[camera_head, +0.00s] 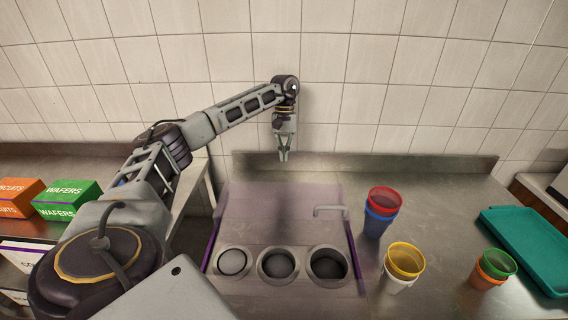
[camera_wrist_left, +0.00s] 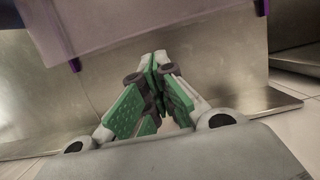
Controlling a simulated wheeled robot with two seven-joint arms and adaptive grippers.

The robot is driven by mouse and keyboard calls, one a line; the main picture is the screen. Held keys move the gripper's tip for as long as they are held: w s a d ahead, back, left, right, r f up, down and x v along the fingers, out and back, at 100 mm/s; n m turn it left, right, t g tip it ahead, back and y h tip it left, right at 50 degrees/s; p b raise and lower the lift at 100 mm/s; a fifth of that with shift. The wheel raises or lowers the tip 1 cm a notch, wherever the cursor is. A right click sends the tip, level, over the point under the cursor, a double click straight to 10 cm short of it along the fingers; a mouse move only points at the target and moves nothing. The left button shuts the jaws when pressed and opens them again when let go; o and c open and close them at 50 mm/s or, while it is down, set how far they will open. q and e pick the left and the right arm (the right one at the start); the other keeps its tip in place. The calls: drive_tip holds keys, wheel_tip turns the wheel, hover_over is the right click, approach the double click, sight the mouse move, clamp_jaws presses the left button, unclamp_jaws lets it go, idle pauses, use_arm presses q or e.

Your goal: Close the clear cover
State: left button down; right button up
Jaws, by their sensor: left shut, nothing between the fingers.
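The clear cover (camera_head: 280,205) shows in the head view as a faint purple-tinted panel behind and above the front row of round wells. Purple strips (camera_head: 353,250) run along its two sides. A grey bracket-like handle (camera_head: 330,209) shows at its right part. I cannot tell its exact tilt. My left gripper (camera_head: 284,157) points down near the wall, at the far edge of the panel, shut and empty. In the left wrist view its green-padded fingers (camera_wrist_left: 158,85) meet, and the translucent panel (camera_wrist_left: 150,22) lies beyond them, apparently apart. My right gripper is not in view.
Three round wells (camera_head: 278,264) sit at the counter's front. To the right stand red and blue cups (camera_head: 380,212), yellow and white cups (camera_head: 404,262), green and orange cups (camera_head: 493,267) and a teal tray (camera_head: 530,245). The tiled wall closes off the back.

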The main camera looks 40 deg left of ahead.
sight(282, 212)
use_arm(q)
drive_tip(key=x, duration=0.7)
drive_tip(key=shift+s+f, duration=0.15)
drive_tip(key=shift+f, duration=0.15)
drive_tip(key=shift+p+x, duration=0.35)
drive_tip(key=shift+x, duration=0.6)
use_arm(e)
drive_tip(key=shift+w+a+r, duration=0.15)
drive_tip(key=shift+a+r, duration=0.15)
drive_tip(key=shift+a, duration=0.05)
use_arm(q)
drive_tip(key=shift+d, duration=0.15)
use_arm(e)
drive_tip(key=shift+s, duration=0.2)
